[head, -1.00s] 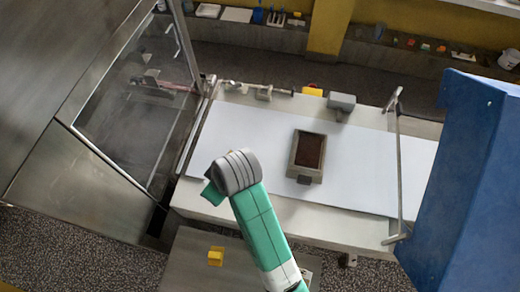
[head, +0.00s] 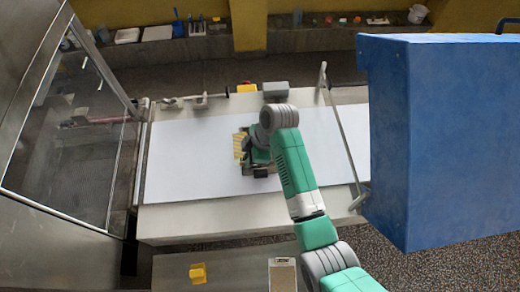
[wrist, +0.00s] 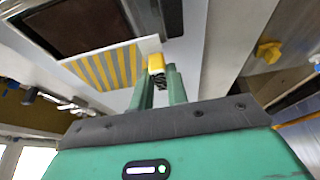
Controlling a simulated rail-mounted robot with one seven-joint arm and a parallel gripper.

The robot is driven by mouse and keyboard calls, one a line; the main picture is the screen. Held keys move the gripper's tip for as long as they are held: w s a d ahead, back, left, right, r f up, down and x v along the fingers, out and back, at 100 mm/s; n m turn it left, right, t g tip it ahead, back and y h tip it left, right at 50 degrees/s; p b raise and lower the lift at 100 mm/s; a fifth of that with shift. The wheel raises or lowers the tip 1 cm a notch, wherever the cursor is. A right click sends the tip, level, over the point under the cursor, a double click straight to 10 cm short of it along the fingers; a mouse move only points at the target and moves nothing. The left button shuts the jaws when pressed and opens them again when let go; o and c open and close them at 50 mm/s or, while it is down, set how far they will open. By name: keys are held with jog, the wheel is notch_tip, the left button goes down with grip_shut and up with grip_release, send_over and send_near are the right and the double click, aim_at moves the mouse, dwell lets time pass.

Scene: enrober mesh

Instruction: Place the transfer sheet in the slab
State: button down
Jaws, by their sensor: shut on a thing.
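The transfer sheet (wrist: 105,68), a flat piece with yellow and grey stripes, a pale edge and a yellow tab (wrist: 156,63), shows in the wrist view. My gripper (wrist: 160,78) is shut on the yellow tab. The dark brown slab (wrist: 75,22) lies in a grey tray, beside the sheet in that view. In the head view the striped sheet (head: 239,146) shows at the left of my gripper (head: 257,152), above the white belt. My gripper and arm hide most of the slab and tray there. I cannot tell whether the sheet touches the tray.
The white belt (head: 190,165) is clear to the left. A glass guard (head: 70,130) stands at left, a metal bar frame (head: 343,135) and a blue cabinet (head: 430,150) at right. A yellow block (head: 198,273) and a pale-framed tan panel (head: 283,275) are on the front table.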

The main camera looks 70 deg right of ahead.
jog(key=d, duration=0.1)
jog(key=s+d, duration=0.1)
jog(key=d, duration=0.3)
jog(key=shift+s+d+f, duration=0.1)
jog(key=shift+s+f, duration=0.15)
jog(key=shift+s, duration=0.15)
jog(key=shift+f, duration=1.75)
jog(key=shift+f, duration=0.25)
jog(key=c, duration=1.4)
grip_release()
jog(key=shift+r, duration=0.4)
jog(key=v, duration=1.1)
jog(key=shift+s+r, duration=0.15)
jog(key=shift+r, duration=0.2)
